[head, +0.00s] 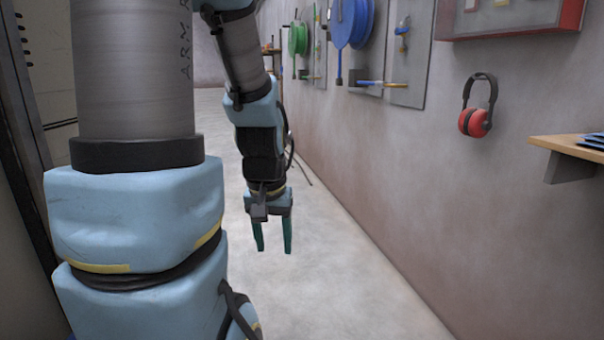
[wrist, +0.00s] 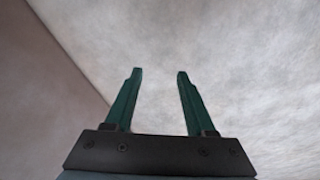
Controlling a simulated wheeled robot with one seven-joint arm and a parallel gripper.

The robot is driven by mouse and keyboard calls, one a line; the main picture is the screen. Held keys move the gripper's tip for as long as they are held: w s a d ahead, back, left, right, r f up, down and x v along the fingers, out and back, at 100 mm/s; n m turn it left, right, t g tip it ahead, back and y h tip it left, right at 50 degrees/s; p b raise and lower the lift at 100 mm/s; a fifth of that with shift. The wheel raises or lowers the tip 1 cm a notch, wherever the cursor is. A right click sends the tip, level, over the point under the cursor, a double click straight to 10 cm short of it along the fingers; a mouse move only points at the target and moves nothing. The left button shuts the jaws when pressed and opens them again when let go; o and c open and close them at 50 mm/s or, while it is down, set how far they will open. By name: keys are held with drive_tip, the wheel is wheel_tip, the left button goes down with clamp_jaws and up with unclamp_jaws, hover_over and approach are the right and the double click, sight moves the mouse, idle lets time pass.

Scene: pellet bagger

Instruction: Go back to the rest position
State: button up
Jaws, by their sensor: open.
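My gripper (head: 273,248) hangs from my blue and grey arm near the middle of the head view, fingers pointing down above the floor. Its two green fingers stand apart with nothing between them. In the wrist view my gripper (wrist: 157,72) is also open and empty, with only bare pale floor behind the fingers. No object touches it in either view.
A wall (head: 385,190) runs along the right, carrying a blue hose reel (head: 351,22), a green reel (head: 298,39), red ear defenders (head: 476,122) and a wooden shelf (head: 570,146). A dark cabinet edge stands at the far left. The pale floor (head: 330,285) between is clear.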

wheel_tip(320, 180, up, 26)
drive_tip(key=s+a+p, duration=0.1)
drive_tip(key=p, duration=2.6)
drive_tip(key=shift+s+r, duration=0.25)
